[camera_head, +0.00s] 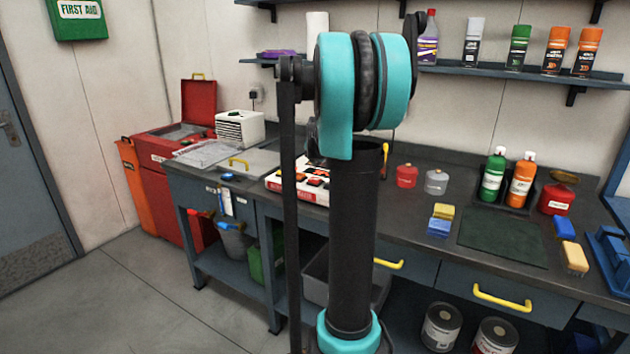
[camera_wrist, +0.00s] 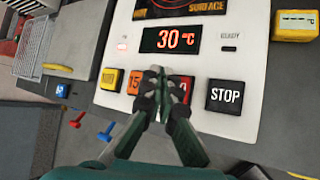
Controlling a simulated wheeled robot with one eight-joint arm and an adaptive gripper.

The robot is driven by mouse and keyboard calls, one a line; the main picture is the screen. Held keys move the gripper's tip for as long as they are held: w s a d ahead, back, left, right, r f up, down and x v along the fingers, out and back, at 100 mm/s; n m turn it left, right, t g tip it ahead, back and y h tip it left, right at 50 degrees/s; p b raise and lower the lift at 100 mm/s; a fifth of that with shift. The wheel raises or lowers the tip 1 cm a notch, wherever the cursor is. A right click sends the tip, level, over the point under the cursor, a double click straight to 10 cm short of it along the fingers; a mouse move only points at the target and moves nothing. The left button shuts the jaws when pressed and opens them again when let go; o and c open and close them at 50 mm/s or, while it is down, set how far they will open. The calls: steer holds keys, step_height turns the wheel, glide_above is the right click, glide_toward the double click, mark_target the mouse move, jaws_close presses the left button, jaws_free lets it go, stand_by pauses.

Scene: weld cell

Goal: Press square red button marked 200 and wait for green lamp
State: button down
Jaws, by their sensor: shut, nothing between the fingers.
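The hot-plate control panel (camera_wrist: 215,62) is white, with a lit red display reading 30 °C (camera_wrist: 171,39). A row of square buttons runs below the display.
A black STOP button (camera_wrist: 226,96) is right of the red one and a yellow button (camera_wrist: 110,79) is at the left. In the head view, the device (camera_head: 315,196) stands on the workbench (camera_head: 405,205), partly behind my arm. Red and clear containers stand to its right.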

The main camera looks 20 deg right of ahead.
steer(key=shift+r, duration=1)
steer(key=shift+s+a+f, duration=0.1)
steer(key=s+a+f+m+g+y, duration=0.1)
steer(key=s+a+f+m, duration=0.6)
steer(key=s, duration=0.5)
steer(key=s+a+f+m+g, duration=0.2)
steer(key=s+a+f+m, duration=0.4)
steer(key=s+m, duration=0.3)
steer(key=s+a+f+m+g+y, duration=0.1)
steer(key=s+a+f+m, duration=0.6)
steer(key=s, duration=0.9)
steer(key=shift+a+f+m+g+y, duration=0.3)
steer(key=shift+a+f+m, duration=0.1)
steer(key=shift+f, duration=0.35)
stand_by(2.5)
